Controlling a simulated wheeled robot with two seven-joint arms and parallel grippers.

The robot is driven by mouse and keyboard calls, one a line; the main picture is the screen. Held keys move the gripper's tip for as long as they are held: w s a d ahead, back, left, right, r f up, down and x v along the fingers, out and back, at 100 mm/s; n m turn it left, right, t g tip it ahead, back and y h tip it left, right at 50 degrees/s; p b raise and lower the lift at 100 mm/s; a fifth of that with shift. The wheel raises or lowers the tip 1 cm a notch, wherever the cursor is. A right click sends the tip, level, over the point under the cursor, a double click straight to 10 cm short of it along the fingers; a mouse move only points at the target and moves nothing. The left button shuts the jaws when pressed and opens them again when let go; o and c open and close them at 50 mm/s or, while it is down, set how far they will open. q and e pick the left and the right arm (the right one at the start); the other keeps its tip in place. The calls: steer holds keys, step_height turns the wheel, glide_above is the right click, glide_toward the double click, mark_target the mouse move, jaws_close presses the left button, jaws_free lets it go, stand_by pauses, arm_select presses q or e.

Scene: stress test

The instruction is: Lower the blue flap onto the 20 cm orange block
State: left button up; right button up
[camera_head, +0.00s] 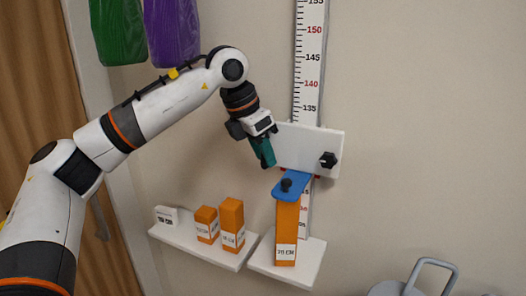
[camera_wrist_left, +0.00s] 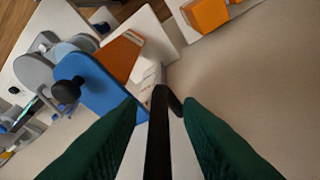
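The blue flap (camera_head: 297,181) with a black knob sticks out below the white carriage plate (camera_head: 290,146) on the wall ruler. It is over the top of the tall orange block (camera_head: 286,225), whose label looks like 20 CM; I cannot tell whether they touch. In the left wrist view, the blue flap (camera_wrist_left: 100,88) partly covers the orange block (camera_wrist_left: 121,57). My left gripper (camera_head: 266,160) is at the plate's left edge, above and left of the flap, its green fingers pointing down. Its fingers (camera_wrist_left: 160,105) are apart, with a dark bar between them. My right gripper is not in view.
Two shorter orange blocks (camera_head: 206,225) (camera_head: 232,226) and a small white sign (camera_head: 166,216) stand on the left shelf (camera_head: 190,245). A black knob (camera_head: 328,160) projects from the carriage. Green and purple things (camera_head: 118,30) (camera_head: 172,32) hang at upper left. Grey equipment (camera_head: 420,280) is at lower right.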

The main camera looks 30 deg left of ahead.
arm_select(q)
steer(key=b+v, duration=0.1)
steer(key=v, duration=1.1)
